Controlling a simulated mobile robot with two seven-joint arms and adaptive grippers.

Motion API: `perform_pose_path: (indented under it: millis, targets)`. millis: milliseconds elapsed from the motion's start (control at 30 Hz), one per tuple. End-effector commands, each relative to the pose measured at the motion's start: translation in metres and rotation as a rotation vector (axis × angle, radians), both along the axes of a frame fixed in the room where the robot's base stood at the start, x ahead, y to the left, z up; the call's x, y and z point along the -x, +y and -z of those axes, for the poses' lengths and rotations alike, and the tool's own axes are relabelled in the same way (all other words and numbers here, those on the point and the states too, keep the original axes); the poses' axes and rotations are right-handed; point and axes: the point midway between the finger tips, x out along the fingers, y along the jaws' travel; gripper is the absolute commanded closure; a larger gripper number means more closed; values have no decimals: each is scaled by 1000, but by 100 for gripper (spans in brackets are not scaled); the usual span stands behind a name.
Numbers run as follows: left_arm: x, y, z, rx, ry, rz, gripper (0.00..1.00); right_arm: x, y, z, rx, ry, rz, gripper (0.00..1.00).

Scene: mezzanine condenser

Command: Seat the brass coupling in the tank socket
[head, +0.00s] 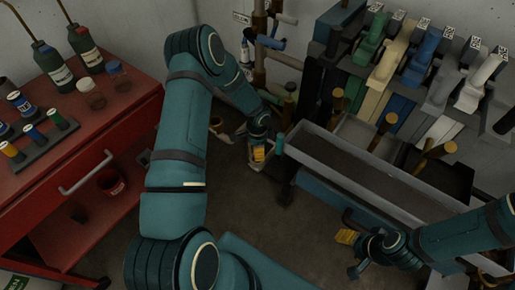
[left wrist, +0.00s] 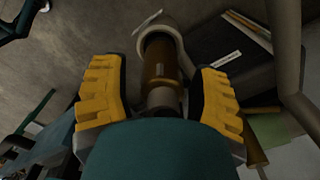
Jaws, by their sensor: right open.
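My left gripper (head: 258,153) is low beyond the cart, near the foot of the pipes. In the left wrist view its yellow fingers (left wrist: 160,105) stand wide apart. A brown, brass-like cylinder (left wrist: 159,62) lies between them in the picture, with clear space on both sides. Its far end meets a pale round collar (left wrist: 158,30), and its near end is hidden behind my gripper. I cannot tell for sure whether it is the coupling or where the tank socket is. My right gripper (head: 352,252) is open and empty, below the grey trough.
A red cart (head: 125,120) with bottles and colored vials stands at left. A long grey trough (head: 370,175) and a rack of colored handled tools (head: 400,75) fill the right. Vertical pipes (head: 259,50) with valves stand at the back. Open floor (head: 300,225) lies between.

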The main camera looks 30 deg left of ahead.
Motion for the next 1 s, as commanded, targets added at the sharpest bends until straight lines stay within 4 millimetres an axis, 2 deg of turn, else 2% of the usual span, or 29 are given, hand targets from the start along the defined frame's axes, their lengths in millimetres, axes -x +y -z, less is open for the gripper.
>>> perform_pose_path:
  millis: [167,267,700,833,1000]
  targets:
    - [0,0,-2,0,0,0,39,0,0,-2,0,0,0,43]
    - [-1,1,-11,-1,-2,-1,39,1,0,-5,0,2,-1,43]
    - [-1,1,-96,-1,-3,-1,39,3,0,-21,-1,7,-1,43]
    - [0,0,-113,-1,-2,0,39,2,0,-23,-1,5,1,43]
    - [0,0,-122,0,0,0,39,1,0,-25,-1,4,2,43]
